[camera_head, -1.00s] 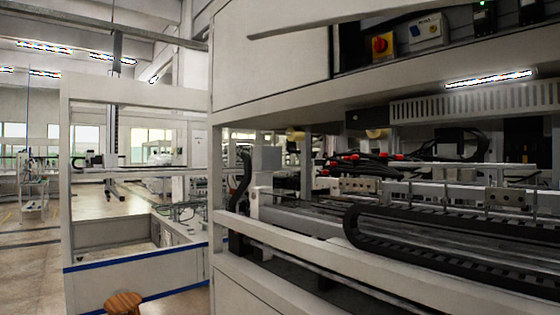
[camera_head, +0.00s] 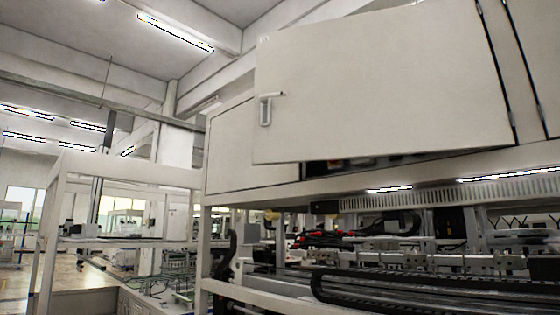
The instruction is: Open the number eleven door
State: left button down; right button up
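A white cabinet door (camera_head: 385,85) hangs in the upper right of the head view. It stands partly open, swung out from the cabinet on hinges along its right edge. A handle (camera_head: 265,108) is on its left side, with a small mark above it too small to read. Through the gap under its lower edge, part of the dark cabinet inside shows. Neither of my grippers is in view.
A closed white panel (camera_head: 245,150) lies left of the door. Below is the gantry machine with a black cable chain (camera_head: 400,292) and a white frame rail (camera_head: 250,292). A white frame (camera_head: 120,170) stands at the left; open floor shows at far left.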

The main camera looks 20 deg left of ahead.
aim_at(422, 78)
jog(key=u, duration=0.8)
jog(key=i, duration=0.8)
jog(key=u, duration=0.45)
jog(key=i, duration=0.95)
jog(key=z, duration=0.55)
